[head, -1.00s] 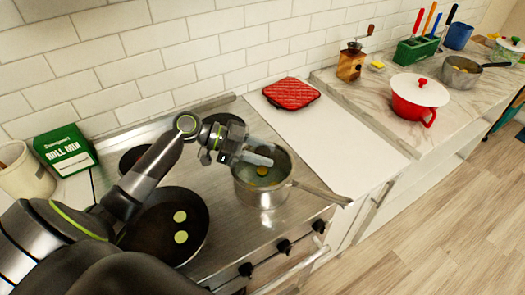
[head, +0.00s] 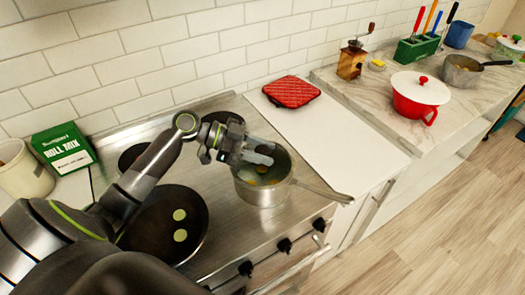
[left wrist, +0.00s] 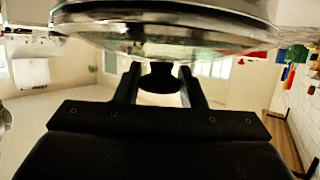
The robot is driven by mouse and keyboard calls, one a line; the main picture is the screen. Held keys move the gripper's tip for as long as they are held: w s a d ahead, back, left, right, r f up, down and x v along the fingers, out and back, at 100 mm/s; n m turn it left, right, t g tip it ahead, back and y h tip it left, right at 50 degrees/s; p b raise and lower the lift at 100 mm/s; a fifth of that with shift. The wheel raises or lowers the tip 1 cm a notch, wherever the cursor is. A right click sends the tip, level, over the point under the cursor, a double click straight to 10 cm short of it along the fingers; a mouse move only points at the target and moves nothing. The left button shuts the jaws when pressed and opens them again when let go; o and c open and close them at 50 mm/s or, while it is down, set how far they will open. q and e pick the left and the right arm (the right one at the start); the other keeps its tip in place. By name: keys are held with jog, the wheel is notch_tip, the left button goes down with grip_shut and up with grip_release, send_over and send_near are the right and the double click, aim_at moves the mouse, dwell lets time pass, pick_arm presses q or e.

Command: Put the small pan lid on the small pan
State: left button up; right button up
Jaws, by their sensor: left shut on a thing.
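The small steel pan (head: 262,193) stands on the stove, its long handle pointing right toward the front edge. Something yellow shows inside it. My left gripper (head: 262,154) is over the back of the pan's opening. In the left wrist view, my left gripper (left wrist: 159,88) is shut on the dark knob of a clear glass lid with a metal rim, the small pan lid (left wrist: 165,28). In the head view the clear lid is hard to make out, and I cannot tell whether it touches the pan's rim. My right gripper is not in view.
A dark frying pan (head: 160,235) with two pale green slices sits left of the steel pan. A red pot (head: 414,108) and another saucepan (head: 462,80) stand farther right. The white counter is mostly clear.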

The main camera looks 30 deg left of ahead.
pick_arm(q)
jog(key=o, duration=1.3)
jog(key=shift+o, duration=0.2)
jog(key=shift+a, duration=0.1)
jog(key=shift+s+a+r+b, duration=0.1)
jog(key=shift+s+a+b, duration=0.15)
jog(key=shift+a, duration=0.25)
jog(key=b+v, duration=0.2)
jog(key=v, duration=1.4)
jog(key=shift+r, duration=0.15)
